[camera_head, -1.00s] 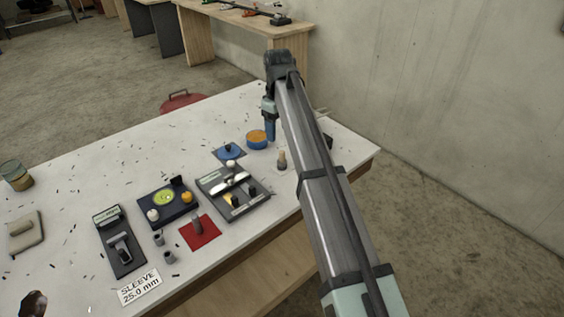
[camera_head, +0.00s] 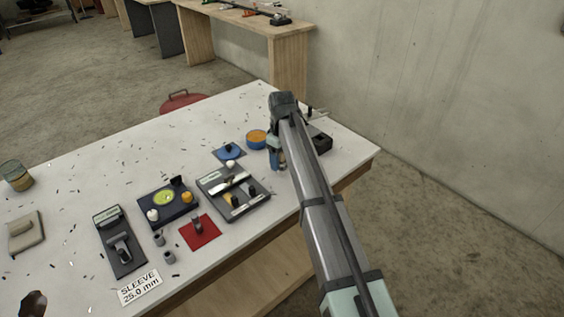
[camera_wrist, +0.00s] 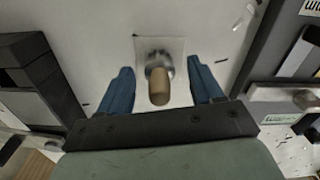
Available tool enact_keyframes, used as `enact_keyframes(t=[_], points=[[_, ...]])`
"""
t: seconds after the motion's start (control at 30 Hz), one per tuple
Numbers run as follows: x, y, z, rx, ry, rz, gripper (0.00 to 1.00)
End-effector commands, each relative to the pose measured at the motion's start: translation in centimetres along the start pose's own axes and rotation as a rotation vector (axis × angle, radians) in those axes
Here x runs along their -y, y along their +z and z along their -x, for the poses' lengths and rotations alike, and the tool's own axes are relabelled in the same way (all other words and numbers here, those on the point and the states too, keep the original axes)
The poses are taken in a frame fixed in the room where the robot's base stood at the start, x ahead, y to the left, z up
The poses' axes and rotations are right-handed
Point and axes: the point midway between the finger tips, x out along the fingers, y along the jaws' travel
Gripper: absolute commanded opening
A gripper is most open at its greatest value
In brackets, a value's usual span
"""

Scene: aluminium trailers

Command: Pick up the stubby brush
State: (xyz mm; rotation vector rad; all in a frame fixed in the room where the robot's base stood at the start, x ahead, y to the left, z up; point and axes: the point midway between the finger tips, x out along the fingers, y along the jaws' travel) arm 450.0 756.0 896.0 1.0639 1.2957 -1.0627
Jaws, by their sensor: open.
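The stubby brush (camera_wrist: 159,88) shows in the wrist view with a short wooden handle and a metal ferrule. It stands on a pale square patch, with its handle end toward the camera. My gripper (camera_wrist: 160,66) is open, with one blue finger on each side of the brush and a gap on both sides. In the head view, my gripper (camera_head: 276,163) is low over the right part of the table, and it and my arm mostly hide the brush.
A grey tray of tools (camera_head: 250,205) lies just left of my gripper. A black box (camera_head: 322,144) stands close on the right. A blue-sided orange tub (camera_head: 256,139) and a blue mat (camera_head: 229,153) are near. The white table (camera_head: 110,165) has scattered dark bits.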

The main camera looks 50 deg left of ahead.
Motion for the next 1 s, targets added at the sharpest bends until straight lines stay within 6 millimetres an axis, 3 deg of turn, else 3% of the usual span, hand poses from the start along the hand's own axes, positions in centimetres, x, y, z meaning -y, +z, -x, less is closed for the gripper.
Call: enact_keyframes(t=[0.1, 0.33, 0.9, 1.0], points=[[0.03, 0.02, -0.98, 0.001, 0.000, 0.000, 0.65], [0.00, -0.01, -1.03, 0.000, 0.001, 0.000, 0.64], [0.00, -0.01, -1.02, 0.000, 0.000, 0.000, 0.10], [-0.01, -0.01, -1.01, 0.000, 0.000, 0.000, 0.04]])
